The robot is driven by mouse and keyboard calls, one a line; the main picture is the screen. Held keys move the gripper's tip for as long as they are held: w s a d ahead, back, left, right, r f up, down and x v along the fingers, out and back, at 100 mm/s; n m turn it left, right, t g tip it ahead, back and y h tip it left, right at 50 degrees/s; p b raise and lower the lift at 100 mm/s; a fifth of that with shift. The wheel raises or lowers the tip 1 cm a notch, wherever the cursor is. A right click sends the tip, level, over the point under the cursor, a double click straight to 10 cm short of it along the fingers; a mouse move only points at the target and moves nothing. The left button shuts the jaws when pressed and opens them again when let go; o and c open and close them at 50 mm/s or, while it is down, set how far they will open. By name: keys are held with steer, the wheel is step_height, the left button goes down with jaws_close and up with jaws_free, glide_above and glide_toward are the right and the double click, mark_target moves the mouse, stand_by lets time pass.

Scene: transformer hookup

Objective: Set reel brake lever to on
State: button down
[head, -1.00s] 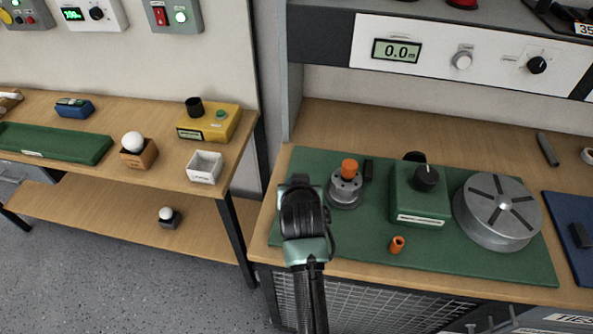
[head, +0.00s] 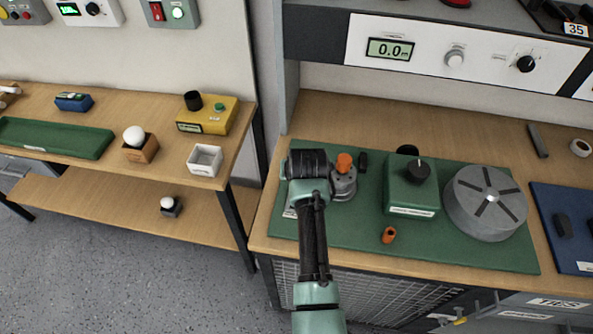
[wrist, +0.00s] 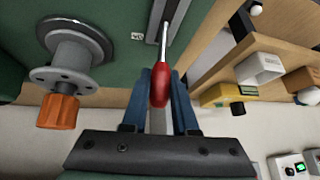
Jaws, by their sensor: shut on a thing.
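The reel brake lever has a red handle (wrist: 160,84) on a thin metal rod, which rises from a slotted grey plate (wrist: 150,45) on the green board. In the wrist view my gripper (wrist: 160,92) is shut on the red handle, one blue finger on each side of it. In the head view my gripper (head: 307,165) is over the board's left end and hides the lever. A small white label (wrist: 138,37) lies beside the slot; I cannot read it.
A grey flanged post with an orange cap (head: 344,163) stands close right of my gripper. Further right are a green box with a black knob (head: 410,190) and a grey reel (head: 486,203). A small orange piece (head: 388,235) lies at the front. Another bench (head: 90,165) stands left.

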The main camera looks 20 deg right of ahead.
steer(key=c, duration=0.7)
jaws_free()
steer(key=v, duration=1.3)
steer(key=shift+a, duration=0.1)
steer(key=shift+w, duration=0.1)
